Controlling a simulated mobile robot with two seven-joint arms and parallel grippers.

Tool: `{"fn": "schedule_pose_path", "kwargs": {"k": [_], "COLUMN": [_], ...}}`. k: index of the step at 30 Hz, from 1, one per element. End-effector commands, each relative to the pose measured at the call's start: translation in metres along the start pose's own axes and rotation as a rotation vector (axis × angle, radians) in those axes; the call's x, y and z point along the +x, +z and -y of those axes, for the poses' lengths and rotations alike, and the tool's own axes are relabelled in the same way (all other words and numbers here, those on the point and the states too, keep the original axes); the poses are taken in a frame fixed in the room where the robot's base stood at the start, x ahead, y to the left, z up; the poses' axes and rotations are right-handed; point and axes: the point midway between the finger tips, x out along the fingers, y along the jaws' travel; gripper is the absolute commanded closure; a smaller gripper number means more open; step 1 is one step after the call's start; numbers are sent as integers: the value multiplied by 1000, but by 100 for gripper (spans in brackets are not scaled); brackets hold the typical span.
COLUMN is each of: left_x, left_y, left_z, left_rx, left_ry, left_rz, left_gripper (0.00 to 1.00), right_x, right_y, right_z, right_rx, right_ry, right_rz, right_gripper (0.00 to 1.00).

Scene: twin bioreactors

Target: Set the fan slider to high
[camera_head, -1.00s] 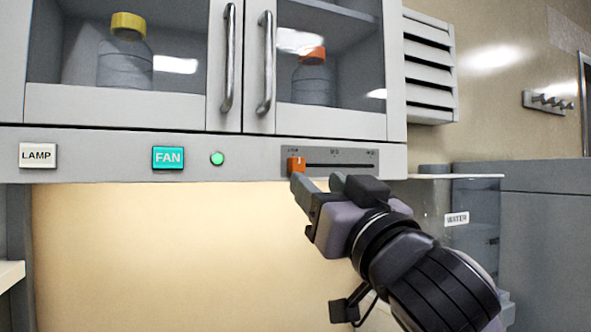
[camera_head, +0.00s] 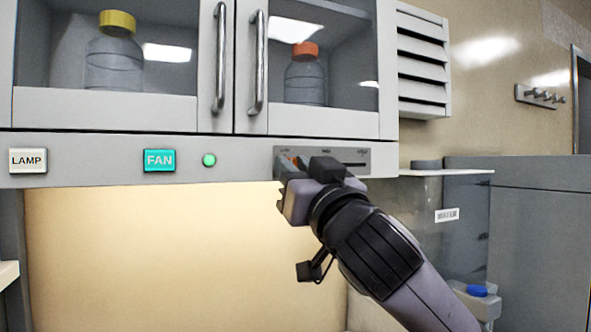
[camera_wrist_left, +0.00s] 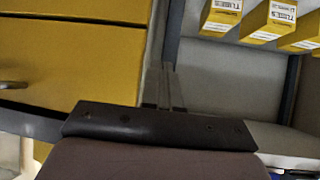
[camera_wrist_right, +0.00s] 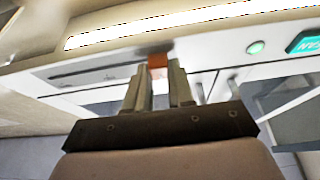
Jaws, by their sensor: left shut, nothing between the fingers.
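The fan slider is an orange knob (camera_head: 291,157) at the left end of a dark slot in a grey plate (camera_head: 362,158) on the panel under the cabinet. My right gripper (camera_head: 300,162) is at the knob and covers part of it and the slot. In the right wrist view the orange knob (camera_wrist_right: 158,63) shows between the tips of my spread fingers (camera_wrist_right: 160,80); I cannot tell whether they press on it. My left gripper (camera_wrist_left: 165,85) is shut and empty, away from the panel. It is outside the head view.
A lit teal FAN button (camera_head: 160,160), a green light (camera_head: 209,160) and a white LAMP button (camera_head: 28,160) are left of the slider. Cabinet handles (camera_head: 257,62) stick out above. A clear tank (camera_head: 430,225) stands at right. Yellow boxes (camera_wrist_left: 222,15) show in the left wrist view.

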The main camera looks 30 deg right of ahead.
Motion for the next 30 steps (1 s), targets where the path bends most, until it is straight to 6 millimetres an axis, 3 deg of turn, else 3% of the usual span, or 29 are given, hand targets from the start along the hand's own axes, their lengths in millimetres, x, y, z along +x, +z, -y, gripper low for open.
{"fn": "schedule_pose_path", "kwargs": {"k": [7,11,24,30], "left_x": [1,3,13,15], "left_y": [0,3,16,20], "left_z": [0,0,0,0], "left_rx": [0,0,0,0], "left_ry": [0,0,0,0], "left_rz": [-1,-1,-2,-2], "left_gripper": [100,100,100,100], "right_x": [0,-1,-1,-1], "right_y": [0,2,2,2], "right_z": [-3,-17,-110,-141], "right_rx": [0,0,-2,-1], "right_ry": [1,4,6,3], "right_rz": [0,1,2,1], "right_gripper": [100,100,100,100]}}
